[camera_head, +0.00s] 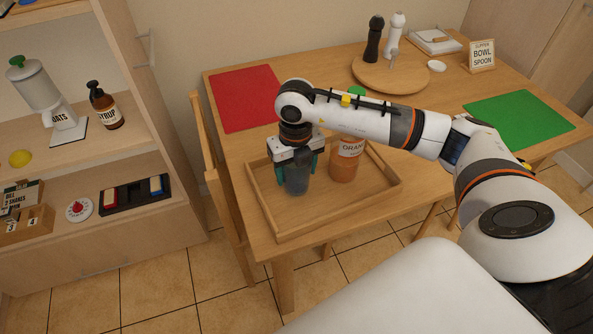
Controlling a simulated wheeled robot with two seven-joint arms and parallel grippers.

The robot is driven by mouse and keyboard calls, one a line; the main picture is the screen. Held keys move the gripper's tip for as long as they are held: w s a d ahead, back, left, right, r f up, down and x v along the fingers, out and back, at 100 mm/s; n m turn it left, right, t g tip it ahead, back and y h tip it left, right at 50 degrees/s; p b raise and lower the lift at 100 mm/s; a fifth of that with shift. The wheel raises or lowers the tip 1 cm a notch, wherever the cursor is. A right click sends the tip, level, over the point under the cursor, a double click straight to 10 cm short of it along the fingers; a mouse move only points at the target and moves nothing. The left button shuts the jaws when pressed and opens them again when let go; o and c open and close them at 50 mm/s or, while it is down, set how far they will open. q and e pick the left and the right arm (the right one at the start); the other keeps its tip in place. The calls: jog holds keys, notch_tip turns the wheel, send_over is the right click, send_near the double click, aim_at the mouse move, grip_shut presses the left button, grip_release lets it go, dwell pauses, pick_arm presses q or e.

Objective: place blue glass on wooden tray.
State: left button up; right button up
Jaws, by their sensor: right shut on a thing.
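The blue glass (297,184) is a small dark blue-grey see-through tumbler. It stands upright within the outline of the wooden tray (283,236), in its left part. I cannot tell whether its base touches the tray floor. My right gripper (296,172) points down from above and is shut on the glass, with its green fingers on either side of it. The tray lies on the table near its front left corner. My left gripper is not in view.
An orange juice bottle (344,160) stands in the tray, right of the glass, partly behind my right arm. A red mat (246,98), a green mat (520,118) and a round board (415,76) with two mills lie on the table. A shelf (150,205) stands at left.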

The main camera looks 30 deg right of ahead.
jog(key=shift+f, duration=0.75)
jog(key=shift+f, duration=0.1)
jog(key=o, duration=1.1)
